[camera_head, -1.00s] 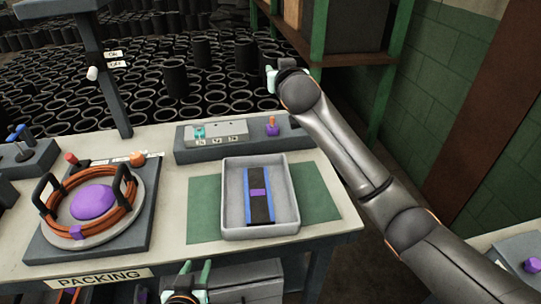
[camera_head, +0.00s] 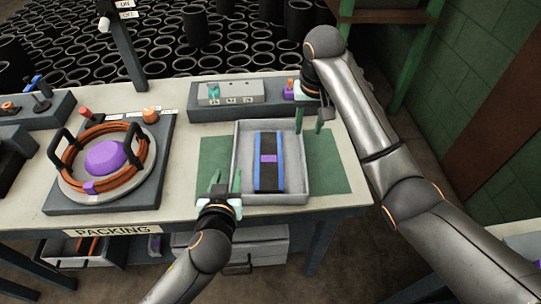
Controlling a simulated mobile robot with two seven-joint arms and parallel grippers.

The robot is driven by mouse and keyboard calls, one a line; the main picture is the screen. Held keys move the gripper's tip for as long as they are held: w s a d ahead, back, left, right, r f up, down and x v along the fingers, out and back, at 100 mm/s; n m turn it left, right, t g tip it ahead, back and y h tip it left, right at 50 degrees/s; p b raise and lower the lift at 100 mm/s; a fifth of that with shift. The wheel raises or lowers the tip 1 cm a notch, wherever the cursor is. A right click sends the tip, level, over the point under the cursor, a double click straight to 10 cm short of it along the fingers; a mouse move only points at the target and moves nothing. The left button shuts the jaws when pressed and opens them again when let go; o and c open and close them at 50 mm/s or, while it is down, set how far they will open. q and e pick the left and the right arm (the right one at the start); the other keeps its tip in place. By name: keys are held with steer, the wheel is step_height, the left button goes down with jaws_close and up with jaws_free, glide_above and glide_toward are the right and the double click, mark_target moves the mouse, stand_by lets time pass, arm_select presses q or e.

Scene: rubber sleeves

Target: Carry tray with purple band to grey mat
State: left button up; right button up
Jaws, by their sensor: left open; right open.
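The light grey tray (camera_head: 293,198) sits on a green mat (camera_head: 332,165) on the table. Inside it lies a black sleeve with blue edges (camera_head: 267,145), with a purple band (camera_head: 268,159) across its middle. My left gripper (camera_head: 225,182) is open at the tray's left wall, near its front corner. My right gripper (camera_head: 309,120) is open near the tray's back right corner, its fingers pointing down on either side of the right wall line. I cannot tell whether either gripper touches the tray. I cannot make out a grey mat in view.
A grey control box (camera_head: 230,93) stands on a dark base behind the tray. A round fixture with orange rings (camera_head: 104,158) and a purple dome fills the left of the table. A dark post (camera_head: 127,55) rises behind. Black rubber sleeves stand on the floor beyond.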

mark_target(234, 154)
arm_select(q)
steer(key=shift+s+r, duration=0.2)
steer(key=shift+s, duration=0.25)
steer(key=shift+w+f, duration=0.25)
steer(key=shift+w, duration=0.2)
steer(key=x, duration=1.1)
steer(key=shift+w+f, duration=0.1)
steer(key=shift+w, duration=0.3)
arm_select(e)
steer(key=f, duration=0.8)
steer(key=w+f, duration=0.1)
steer(key=f, duration=0.3)
steer(key=shift+w, duration=0.1)
arm_select(q)
steer(key=shift+c, duration=0.2)
arm_select(e)
steer(key=shift+c, duration=0.2)
arm_select(q)
jaws_close()
arm_select(e)
jaws_close()
